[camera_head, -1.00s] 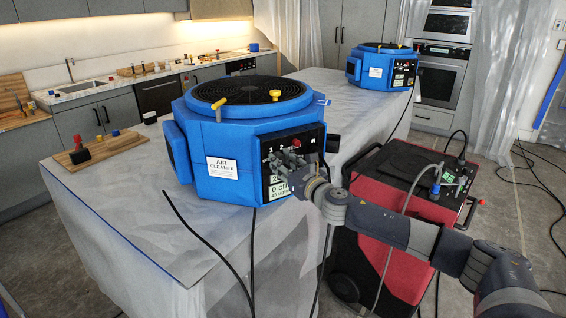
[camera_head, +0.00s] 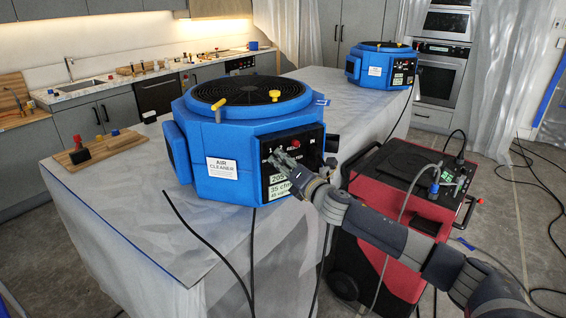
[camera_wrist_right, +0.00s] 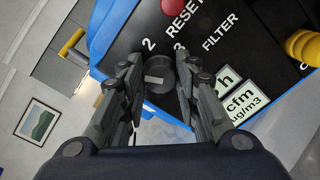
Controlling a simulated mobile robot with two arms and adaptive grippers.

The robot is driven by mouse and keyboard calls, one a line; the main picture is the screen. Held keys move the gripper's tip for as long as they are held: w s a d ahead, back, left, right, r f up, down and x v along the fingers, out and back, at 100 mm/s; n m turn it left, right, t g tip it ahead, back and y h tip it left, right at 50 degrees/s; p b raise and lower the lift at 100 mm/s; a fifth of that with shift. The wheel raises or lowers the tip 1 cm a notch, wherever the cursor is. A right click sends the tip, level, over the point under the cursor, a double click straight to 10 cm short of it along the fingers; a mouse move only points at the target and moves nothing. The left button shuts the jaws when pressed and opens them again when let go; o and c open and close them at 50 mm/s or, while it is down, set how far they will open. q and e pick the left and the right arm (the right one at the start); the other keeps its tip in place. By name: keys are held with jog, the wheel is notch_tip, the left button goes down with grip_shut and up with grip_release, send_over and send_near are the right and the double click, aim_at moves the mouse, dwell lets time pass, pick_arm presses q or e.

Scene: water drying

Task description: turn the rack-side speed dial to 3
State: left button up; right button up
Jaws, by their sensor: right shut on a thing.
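The near blue air cleaner (camera_head: 235,140) stands on the covered table, with a black control panel (camera_head: 305,147) on its right face. My right gripper (camera_head: 279,159) is at the panel and hides the speed dial in the head view. In the right wrist view the round black dial (camera_wrist_right: 160,76) with a pale mark sits between the fingers of my right gripper (camera_wrist_right: 158,72), which is shut on it. The numbers 2 and 3 show beside the dial; exactly where its mark points is hard to tell. My left gripper is not in view.
A second blue air cleaner (camera_head: 381,66) stands at the table's far end. A red and black machine (camera_head: 400,215) stands right of the table, close under my right arm. A wooden board (camera_head: 101,147) with small parts lies at the table's left. Black cables hang over the table front.

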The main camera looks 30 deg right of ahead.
jog(key=m+p, duration=0.1)
jog(key=m, duration=0.5)
jog(key=shift+d+m, duration=0.1)
jog(key=shift+m, duration=0.2)
jog(key=m+p, duration=0.1)
jog(key=m, duration=0.4)
jog(key=shift+f, duration=0.1)
jog(key=m+p, duration=0.2)
jog(key=m, duration=0.4)
jog(key=shift+f+m+p, duration=0.1)
jog(key=shift+m+p, duration=0.2)
jog(key=shift+m, duration=0.1)
jog(key=shift+f+m+p, duration=0.1)
jog(key=shift+m+p, duration=0.65)
jog(key=shift+m, duration=1.75)
jog(key=o, duration=1.1)
jog(key=shift+c, duration=0.2)
jog(key=shift+s, duration=0.1)
